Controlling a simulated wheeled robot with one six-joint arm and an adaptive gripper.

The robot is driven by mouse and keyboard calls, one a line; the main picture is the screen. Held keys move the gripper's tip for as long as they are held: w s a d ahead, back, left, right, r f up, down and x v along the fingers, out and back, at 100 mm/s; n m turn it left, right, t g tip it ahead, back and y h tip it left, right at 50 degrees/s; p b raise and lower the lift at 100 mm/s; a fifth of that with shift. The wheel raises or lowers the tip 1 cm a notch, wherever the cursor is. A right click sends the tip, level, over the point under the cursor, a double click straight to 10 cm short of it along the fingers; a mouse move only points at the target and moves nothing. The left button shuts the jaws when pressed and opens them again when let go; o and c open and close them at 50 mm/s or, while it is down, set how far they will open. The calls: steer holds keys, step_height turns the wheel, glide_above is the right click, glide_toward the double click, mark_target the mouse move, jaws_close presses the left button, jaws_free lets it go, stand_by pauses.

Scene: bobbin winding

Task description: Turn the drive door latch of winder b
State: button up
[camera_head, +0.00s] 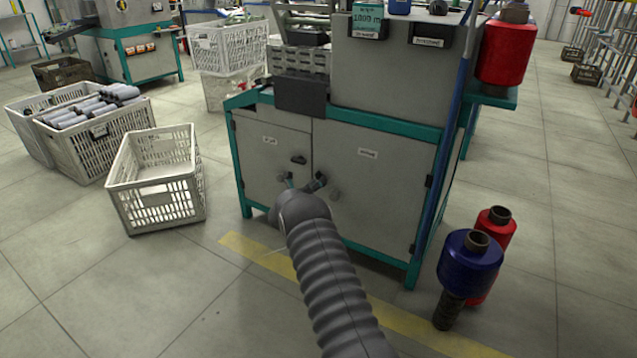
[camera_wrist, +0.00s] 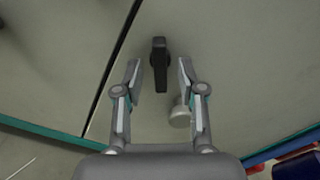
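The winder cabinet (camera_head: 375,190) has two grey doors in a teal frame. In the wrist view, a black upright latch handle (camera_wrist: 159,70) sits on the door just right of the seam. My gripper (camera_wrist: 160,75) is open, with one finger on each side of the handle and gaps visible on both sides. A pale round knob (camera_wrist: 180,116) is below right of the handle, partly behind the right finger. In the head view my gripper (camera_head: 305,184) is at the seam, partly hidden by my wrist. Another dark latch (camera_head: 299,160) shows on the left door. The door labels are too small to read.
An empty white crate (camera_head: 157,190) stands on the floor left of the cabinet, with a crate of bobbins (camera_head: 95,150) beyond it. A blue yarn spool (camera_head: 470,262) and a red one (camera_head: 495,226) stand at the right. A yellow line (camera_head: 405,322) crosses the floor.

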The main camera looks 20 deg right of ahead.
steer(key=shift+w+d, duration=0.35)
steer(key=shift+d, duration=0.15)
jaws_close()
steer(key=shift+n, duration=0.3)
steer(key=n+b, duration=0.2)
steer(key=n, duration=0.8)
steer(key=shift+n, duration=0.3)
